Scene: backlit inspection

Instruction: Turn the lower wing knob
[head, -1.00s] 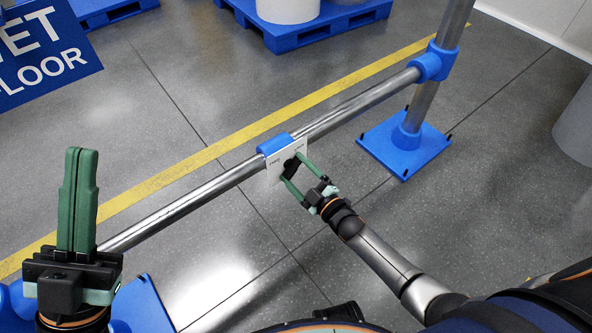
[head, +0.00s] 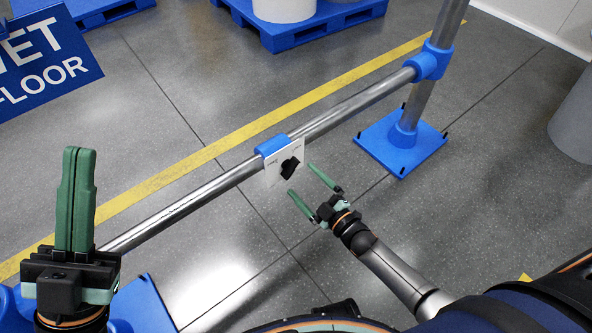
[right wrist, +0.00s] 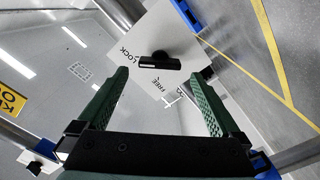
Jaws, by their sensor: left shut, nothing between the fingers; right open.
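The black wing knob (head: 290,167) sits on a white plate (head: 270,177) that hangs from the horizontal rail. In the right wrist view the knob (right wrist: 160,65) is a dark bar lying nearly level, with LOCK printed to its left and FREE below it. My right gripper (head: 307,184) is open and empty, a short way to the lower right of the plate and apart from the knob. In the right wrist view its fingers (right wrist: 160,85) stand wide apart, with the knob beyond and between them. My left gripper (head: 76,150) is shut and empty, upright at the far left.
A blue clamp (head: 272,146) joins the plate to the metal rail (head: 210,191). The rail meets a post (head: 423,90) on a blue foot (head: 400,143) at the right. A blue sign (head: 45,60) hangs at upper left. A grey drum (head: 575,125) stands at the right edge.

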